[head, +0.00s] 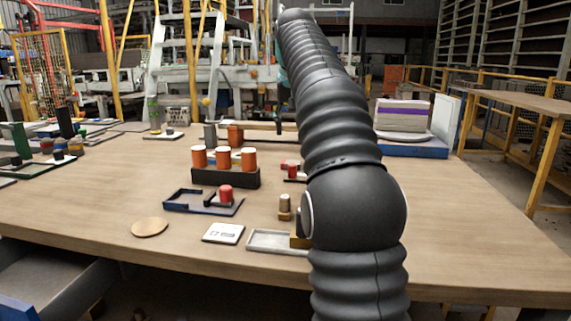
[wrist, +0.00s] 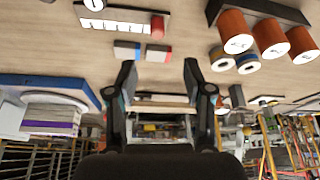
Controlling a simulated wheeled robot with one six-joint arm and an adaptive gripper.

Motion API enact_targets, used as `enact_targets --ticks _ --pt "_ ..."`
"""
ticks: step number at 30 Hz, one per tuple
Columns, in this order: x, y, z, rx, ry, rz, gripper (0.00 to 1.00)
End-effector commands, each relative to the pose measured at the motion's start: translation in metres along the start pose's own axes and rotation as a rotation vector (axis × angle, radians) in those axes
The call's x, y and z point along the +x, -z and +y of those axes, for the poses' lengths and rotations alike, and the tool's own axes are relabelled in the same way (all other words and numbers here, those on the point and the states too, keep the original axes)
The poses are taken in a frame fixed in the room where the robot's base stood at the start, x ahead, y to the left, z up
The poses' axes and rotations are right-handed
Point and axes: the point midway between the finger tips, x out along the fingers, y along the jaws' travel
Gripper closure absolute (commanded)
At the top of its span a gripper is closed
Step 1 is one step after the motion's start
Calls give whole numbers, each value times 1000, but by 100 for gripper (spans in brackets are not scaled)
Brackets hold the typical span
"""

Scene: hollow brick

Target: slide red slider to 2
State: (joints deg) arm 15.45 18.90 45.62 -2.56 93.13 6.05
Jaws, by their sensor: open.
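The red slider (wrist: 157,27) is a small red block at the right end of a dark bar with a white strip (wrist: 118,22), in the upper left of the wrist view. The strip's marks are too small to read. In the head view, a red block (head: 292,171) beside my arm appears to be the same slider; my arm hides part of its bar. My gripper (wrist: 160,72) is open and empty, with its two dark fingers spread apart. It is clear of the slider. The gripper is hidden behind my arm in the head view.
Orange cylinders (head: 223,157) stand in a black block left of my arm. A blue plate with a red knob (head: 225,193) lies nearer. The table (head: 450,220) is clear at the right.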

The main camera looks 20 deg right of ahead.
Motion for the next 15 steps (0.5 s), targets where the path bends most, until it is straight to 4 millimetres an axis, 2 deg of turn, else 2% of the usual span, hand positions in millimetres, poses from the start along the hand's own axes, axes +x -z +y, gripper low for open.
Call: enact_targets --ticks 7,15 --pt "18 3 8 14 -6 -3 49" --pt "67 3 8 13 -6 -2 49"
